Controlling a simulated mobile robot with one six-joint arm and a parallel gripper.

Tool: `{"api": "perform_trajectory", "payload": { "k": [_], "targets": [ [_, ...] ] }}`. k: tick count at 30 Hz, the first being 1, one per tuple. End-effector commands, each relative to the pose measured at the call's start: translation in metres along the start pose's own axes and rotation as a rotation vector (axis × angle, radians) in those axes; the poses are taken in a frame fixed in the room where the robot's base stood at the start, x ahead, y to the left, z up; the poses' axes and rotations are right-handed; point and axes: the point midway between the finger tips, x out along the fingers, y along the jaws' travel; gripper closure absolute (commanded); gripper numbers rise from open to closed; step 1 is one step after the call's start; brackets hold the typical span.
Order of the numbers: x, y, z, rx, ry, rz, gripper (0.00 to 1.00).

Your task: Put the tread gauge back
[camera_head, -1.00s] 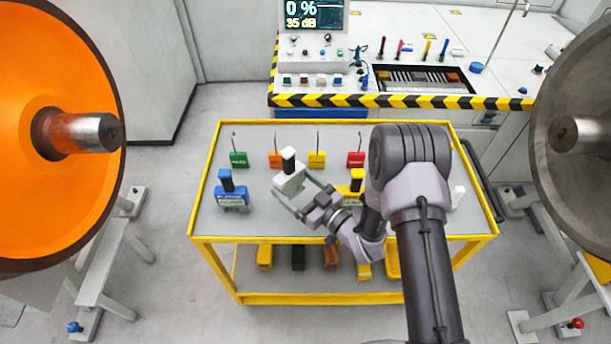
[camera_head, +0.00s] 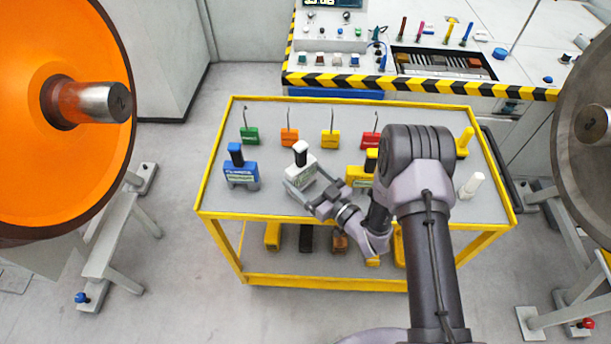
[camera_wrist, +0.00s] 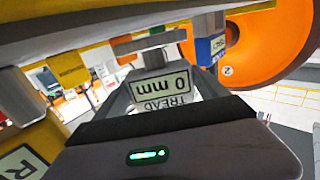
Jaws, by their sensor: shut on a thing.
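The gauge is upright over the grey top of the yellow-framed trolley (camera_head: 345,105), between a blue gauge (camera_head: 241,172) and a yellow gauge (camera_head: 358,180). I cannot tell whether its base touches the top. The yellow gauge is partly hidden by my arm.
Green (camera_head: 250,135), orange (camera_head: 289,137), yellow (camera_head: 330,139) and red (camera_head: 369,141) tagged blocks with upright hooks stand along the back. A white piece (camera_head: 471,186) stands at the right. An orange wheel (camera_head: 70,60) and a grey wheel (camera_head: 580,110) flank the trolley.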

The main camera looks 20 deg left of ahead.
Motion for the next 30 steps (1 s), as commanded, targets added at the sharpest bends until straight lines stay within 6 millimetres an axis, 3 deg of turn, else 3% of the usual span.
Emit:
{"api": "perform_trajectory", "payload": {
  "k": [19,20,21,30],
  "targets": [
    [0.0,0.0,0.012,-0.001,0.001,0.0,0.79],
    [0.0,0.0,0.011,-0.001,0.001,0.0,0.11],
    [0.0,0.0,0.011,-0.001,0.001,0.0,0.03],
    [-0.004,0.001,0.012,0.001,-0.001,0.001,0.0]
  ]
}}
